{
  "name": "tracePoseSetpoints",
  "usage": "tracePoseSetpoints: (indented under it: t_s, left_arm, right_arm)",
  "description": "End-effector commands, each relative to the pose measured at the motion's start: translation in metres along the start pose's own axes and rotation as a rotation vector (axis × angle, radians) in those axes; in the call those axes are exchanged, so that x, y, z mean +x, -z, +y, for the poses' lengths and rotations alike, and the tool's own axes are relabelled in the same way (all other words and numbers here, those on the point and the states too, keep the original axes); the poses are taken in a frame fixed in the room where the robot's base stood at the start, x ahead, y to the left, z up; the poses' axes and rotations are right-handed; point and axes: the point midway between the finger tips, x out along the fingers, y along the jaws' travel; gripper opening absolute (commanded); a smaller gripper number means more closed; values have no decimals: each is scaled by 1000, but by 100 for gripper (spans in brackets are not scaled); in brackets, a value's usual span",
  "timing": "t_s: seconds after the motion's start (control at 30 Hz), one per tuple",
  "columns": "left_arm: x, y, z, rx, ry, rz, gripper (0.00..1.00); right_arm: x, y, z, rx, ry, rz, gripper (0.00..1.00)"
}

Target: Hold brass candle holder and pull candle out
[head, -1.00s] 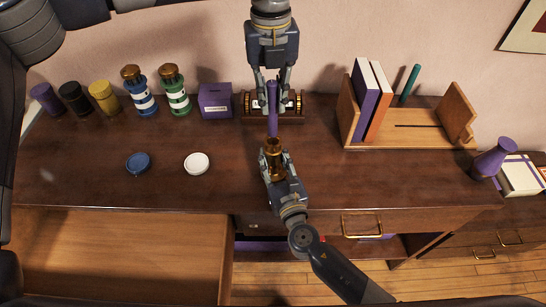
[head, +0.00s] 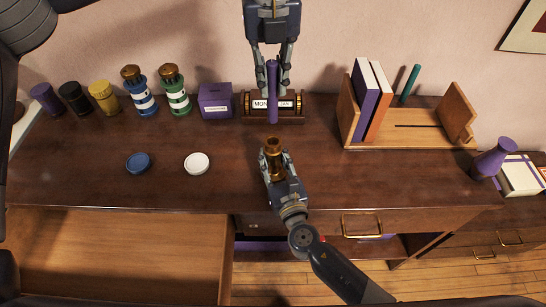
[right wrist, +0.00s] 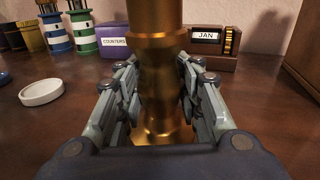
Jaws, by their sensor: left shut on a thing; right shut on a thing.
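The brass candle holder (head: 273,149) stands upright near the front of the dark wooden cabinet top. My right gripper (head: 276,163) is shut on its stem from the front; the right wrist view shows the brass holder (right wrist: 158,60) between both fingers. The purple candle (head: 272,100) hangs upright above and behind the holder in the head view. My left gripper (head: 272,82) is shut on its upper part. The candle's lower end is clear of the holder's cup, with a visible gap between them.
A calendar block (head: 291,104) stands behind the candle, beside a purple counters box (head: 215,100). Lighthouse figures and small pots stand at the back left. A blue lid (head: 138,162) and white lid (head: 197,163) lie left. A wooden book rack (head: 410,135) is right. An open drawer (head: 120,255) juts out front left.

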Motion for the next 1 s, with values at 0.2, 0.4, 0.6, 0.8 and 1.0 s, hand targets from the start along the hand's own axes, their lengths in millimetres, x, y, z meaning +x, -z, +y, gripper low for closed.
tracePoseSetpoints:
  t_s: [0.2,0.4,0.6,0.8,1.0]
  left_arm:
    - [-23,0,-1,-1,0,-1,0]
    - [-43,0,-1,0,1,-1,0]
    - [-57,0,-1,0,0,0,0]
    - [-60,0,0,0,0,1,0]
    - [-59,0,0,0,0,1,0]
  right_arm:
    - [-1,3,0,-3,0,5,0]
    - [-1,3,0,-3,0,5,0]
    - [-1,3,0,-3,0,5,0]
    - [-1,3,0,-3,0,5,0]
    - [-1,3,0,-3,0,5,0]
